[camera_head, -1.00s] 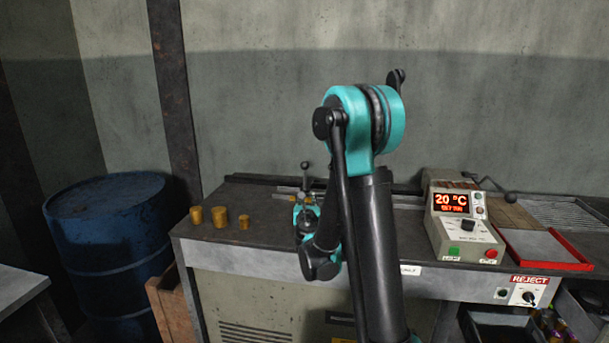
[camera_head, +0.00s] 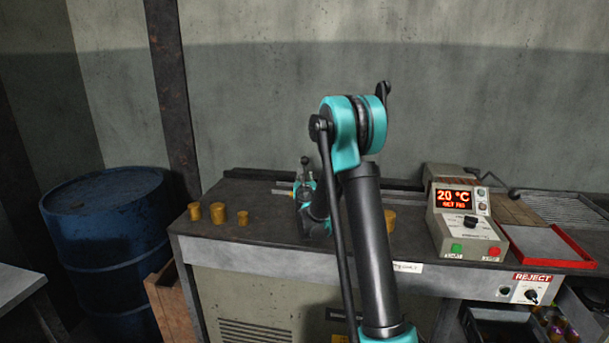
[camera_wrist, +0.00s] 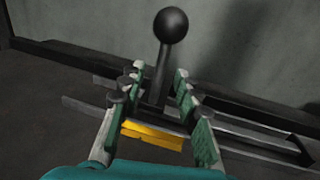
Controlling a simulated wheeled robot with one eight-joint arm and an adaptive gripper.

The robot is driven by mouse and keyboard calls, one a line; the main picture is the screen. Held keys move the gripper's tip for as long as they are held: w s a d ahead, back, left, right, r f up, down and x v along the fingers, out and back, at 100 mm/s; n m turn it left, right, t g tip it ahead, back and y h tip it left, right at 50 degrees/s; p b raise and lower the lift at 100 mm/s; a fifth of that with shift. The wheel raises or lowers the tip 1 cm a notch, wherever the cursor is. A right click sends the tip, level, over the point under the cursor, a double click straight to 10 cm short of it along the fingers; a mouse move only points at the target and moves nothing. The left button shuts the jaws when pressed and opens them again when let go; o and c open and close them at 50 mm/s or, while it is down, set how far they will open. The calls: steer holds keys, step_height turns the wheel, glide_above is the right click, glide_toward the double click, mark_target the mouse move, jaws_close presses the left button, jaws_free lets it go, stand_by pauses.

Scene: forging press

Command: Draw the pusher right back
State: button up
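The pusher's handle is a dark upright stem with a black ball knob (camera_wrist: 171,25), standing at the slide rails. In the head view the knob (camera_head: 305,160) rises just above my gripper (camera_head: 305,188) at the back of the bench. In the wrist view the two fingers of my gripper (camera_wrist: 155,85) are apart, one on each side of the stem, with gaps visible. The knob is above the fingertips. A yellow bar (camera_wrist: 152,135) lies low between the fingers. My gripper hides the pusher's lower part in the head view.
Several brass cylinders (camera_head: 218,212) stand on the bench left of my arm; another (camera_head: 389,220) is just right of it. The control box (camera_head: 465,222) reads 20 °C. A red-rimmed tray (camera_head: 590,262) lies to its right. A blue drum (camera_head: 105,240) stands left of the bench.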

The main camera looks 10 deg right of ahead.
steer(key=shift+w+d, duration=0.15)
steer(key=shift+w, duration=0.8)
steer(key=shift+w+d, duration=0.1)
steer(key=shift+w, duration=0.85)
steer(key=shift+c, duration=0.2)
jaws_close()
